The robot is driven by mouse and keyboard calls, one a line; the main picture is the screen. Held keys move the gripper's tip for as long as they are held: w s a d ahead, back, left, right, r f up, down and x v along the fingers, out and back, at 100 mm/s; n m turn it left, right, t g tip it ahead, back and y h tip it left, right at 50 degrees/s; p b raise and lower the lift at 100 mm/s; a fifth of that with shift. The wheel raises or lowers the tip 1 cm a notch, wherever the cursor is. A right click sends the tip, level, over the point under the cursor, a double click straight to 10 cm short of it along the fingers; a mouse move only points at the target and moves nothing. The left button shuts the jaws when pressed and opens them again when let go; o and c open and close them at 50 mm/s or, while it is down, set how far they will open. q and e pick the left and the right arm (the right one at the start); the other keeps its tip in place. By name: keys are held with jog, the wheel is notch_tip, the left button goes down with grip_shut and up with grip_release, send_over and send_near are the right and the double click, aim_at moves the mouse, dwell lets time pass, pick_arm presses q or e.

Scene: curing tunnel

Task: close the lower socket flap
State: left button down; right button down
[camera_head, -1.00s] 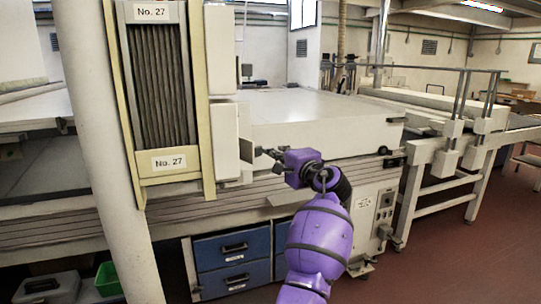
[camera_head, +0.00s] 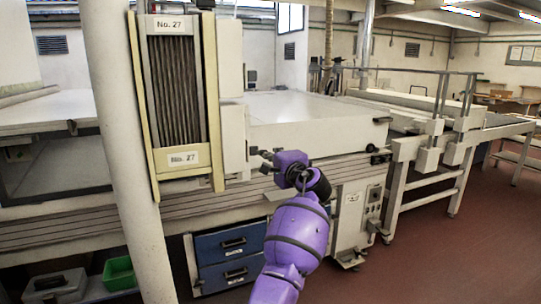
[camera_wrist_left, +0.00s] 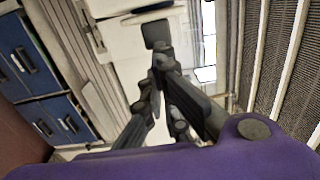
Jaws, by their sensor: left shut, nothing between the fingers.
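My left gripper (camera_head: 257,160) is shut and empty at the end of my purple arm. In the head view its fingertips point left, close to the right edge of the lower white box (camera_head: 234,143) on the No. 27 frame. I cannot tell whether they touch it. I cannot make out a socket flap for certain; one on that box may be edge-on or hidden by the gripper. In the left wrist view the dark fingers (camera_wrist_left: 157,42) reach toward a pale edge at the top. My right gripper is not in view.
A second white box (camera_head: 229,55) sits above the lower one. The large white machine (camera_head: 310,115) stands behind my gripper. Blue drawers (camera_head: 232,242) are below it. A pale round column (camera_head: 125,140) stands left of the frame. Open red floor (camera_head: 450,250) lies to the right.

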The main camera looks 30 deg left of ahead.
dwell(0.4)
pick_arm(q)
jog(key=v, duration=1.2)
jog(key=w+d+f+n+t+h, duration=0.1)
jog(key=w+d+f+t+h, duration=0.2)
jog(key=d+t+h, duration=0.3)
jog(key=s+d+f+n+g+h+p, duration=0.1)
jog(key=s+d+f+h, duration=0.15)
jog(key=f, duration=0.45)
jog(key=s+d+f+h, duration=0.1)
jog(key=s+f+h, duration=0.1)
jog(key=s+f, duration=0.3)
jog(key=s+d+f+n+g+h+p, duration=0.1)
jog(key=s+f+h, duration=0.15)
jog(key=f, duration=0.55)
jog(key=s+f+n+g, duration=0.1)
jog(key=s+f+g, duration=0.1)
jog(key=s+f, duration=0.6)
jog(key=s+a+f+n+g+h+p, duration=0.1)
jog(key=s+f, duration=0.8)
jog(key=s, duration=1.3)
jog(key=s+f+n+g+p, duration=0.1)
jog(key=s+f+n+g, duration=0.1)
jog(key=s+f, duration=0.6)
jog(key=s+g, duration=0.1)
jog(key=s, duration=0.6)
jog(key=shift+s+a+f+g, duration=0.15)
jog(key=shift+a+f+g, duration=0.1)
jog(key=shift+a+g, duration=0.15)
